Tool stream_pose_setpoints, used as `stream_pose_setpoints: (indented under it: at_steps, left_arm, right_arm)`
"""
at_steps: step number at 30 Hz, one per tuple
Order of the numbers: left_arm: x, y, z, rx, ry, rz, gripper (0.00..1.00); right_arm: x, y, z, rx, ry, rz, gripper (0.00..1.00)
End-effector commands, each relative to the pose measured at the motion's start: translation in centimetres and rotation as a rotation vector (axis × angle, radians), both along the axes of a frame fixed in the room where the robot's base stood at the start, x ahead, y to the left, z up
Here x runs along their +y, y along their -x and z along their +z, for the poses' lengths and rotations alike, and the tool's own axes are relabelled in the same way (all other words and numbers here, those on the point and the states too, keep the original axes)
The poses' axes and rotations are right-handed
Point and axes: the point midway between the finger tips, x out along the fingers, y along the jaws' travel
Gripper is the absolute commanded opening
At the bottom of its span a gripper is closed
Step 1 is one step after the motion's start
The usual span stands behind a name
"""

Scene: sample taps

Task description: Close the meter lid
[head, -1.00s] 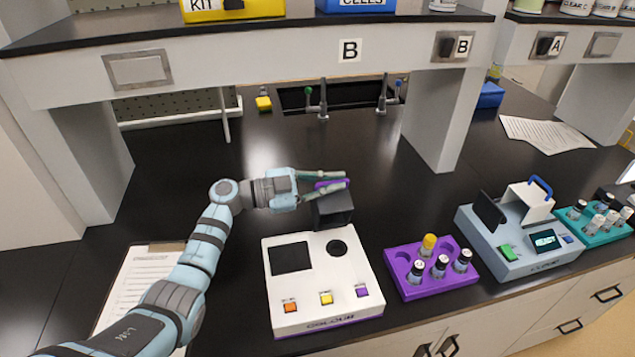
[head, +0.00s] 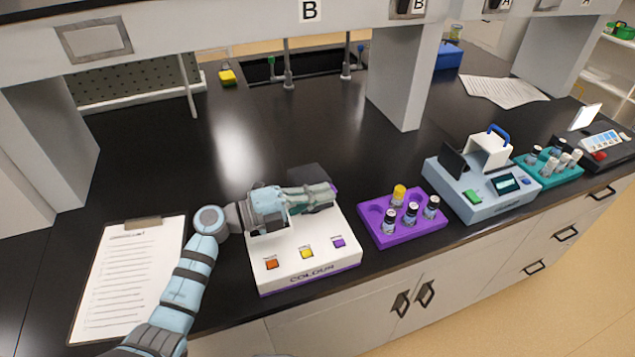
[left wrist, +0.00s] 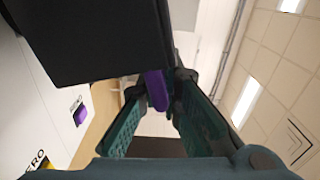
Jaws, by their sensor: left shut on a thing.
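The white meter marked COLOUR (head: 307,279) stands on the bench at my left, with orange, yellow and purple buttons along its front. Its dark lid (head: 308,174) shows at the back of the meter, raised and partly hidden behind my gripper. My left gripper (head: 325,195) is above the back of the meter, shut on the lid's purple tab (left wrist: 157,90). In the left wrist view the dark lid (left wrist: 90,38) fills the upper left and the tab sits between the fingers (left wrist: 160,86). The gripper hides the meter's well and most of its screen. My right gripper is out of view.
A purple rack (head: 376,227) with several vials stands right of the meter. Farther right are a grey-blue instrument (head: 475,204) and a teal rack (head: 553,174). A clipboard (head: 125,285) lies at the left. The bench behind the meter is clear up to the shelf.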

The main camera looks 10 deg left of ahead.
Motion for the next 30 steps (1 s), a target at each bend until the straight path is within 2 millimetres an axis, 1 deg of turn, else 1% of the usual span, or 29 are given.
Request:
stream_pose_setpoints:
  at_steps: [1, 6, 12, 18, 30]
  left_arm:
    - [-0.2, 0.3, -0.8, -0.028, -0.017, -0.002, 0.0]
    - [-0.7, 0.9, -2.2, -0.122, -0.082, -0.003, 0.0]
    - [-1.0, 1.3, -3.3, -0.124, -0.085, -0.005, 0.0]
    - [-1.1, 1.5, -3.8, -0.122, -0.085, -0.005, 0.0]
    - [-1.1, 1.5, -3.9, -0.12, -0.086, -0.006, 0.0]
  right_arm:
    - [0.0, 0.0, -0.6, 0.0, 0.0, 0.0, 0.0]
    - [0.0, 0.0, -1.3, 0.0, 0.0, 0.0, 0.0]
    - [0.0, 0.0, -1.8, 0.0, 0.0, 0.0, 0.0]
    - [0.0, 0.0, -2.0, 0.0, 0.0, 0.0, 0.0]
    - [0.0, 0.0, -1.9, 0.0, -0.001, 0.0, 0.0]
